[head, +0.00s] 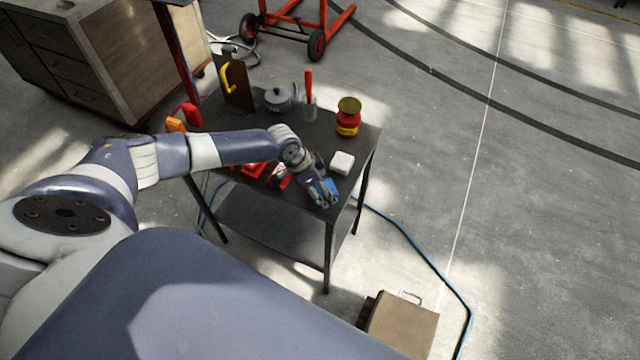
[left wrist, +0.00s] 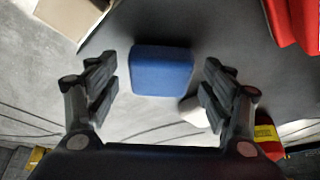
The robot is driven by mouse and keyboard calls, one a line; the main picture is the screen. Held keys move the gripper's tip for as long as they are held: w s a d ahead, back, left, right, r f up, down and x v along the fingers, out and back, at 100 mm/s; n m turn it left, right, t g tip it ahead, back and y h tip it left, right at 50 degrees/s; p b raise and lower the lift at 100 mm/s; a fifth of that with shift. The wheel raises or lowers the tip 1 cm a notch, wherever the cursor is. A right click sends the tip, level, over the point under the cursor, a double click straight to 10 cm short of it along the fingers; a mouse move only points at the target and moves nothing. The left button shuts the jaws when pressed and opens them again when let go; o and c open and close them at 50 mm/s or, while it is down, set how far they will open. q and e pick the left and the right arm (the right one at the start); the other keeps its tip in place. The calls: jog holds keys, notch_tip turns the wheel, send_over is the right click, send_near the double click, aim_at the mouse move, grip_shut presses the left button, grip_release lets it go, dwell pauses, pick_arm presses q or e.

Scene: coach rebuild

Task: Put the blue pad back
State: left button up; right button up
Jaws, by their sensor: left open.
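The blue pad (left wrist: 160,70) is a small rounded block lying on the dark tabletop near its edge. In the left wrist view it sits between and beyond my open left gripper's fingers (left wrist: 160,92), with a gap on both sides. In the head view my left gripper (head: 322,193) is over the table's near right corner, and the blue pad (head: 331,186) shows partly behind its fingers. The gripper holds nothing. My right gripper is in neither view.
A white block (head: 342,162) is close beside the pad. A red and yellow can (head: 348,117), a grey pot (head: 278,99) and a red-handled tool (head: 309,88) stand farther back on the dark table (head: 330,136). Red items lie under my left forearm. A cardboard box (head: 402,326) is on the floor.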

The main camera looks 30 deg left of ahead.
pick_arm(q)
jog(key=b+v, duration=0.1)
jog(key=v, duration=1.1)
jog(key=shift+b, duration=0.3)
jog(key=shift+d, duration=0.1)
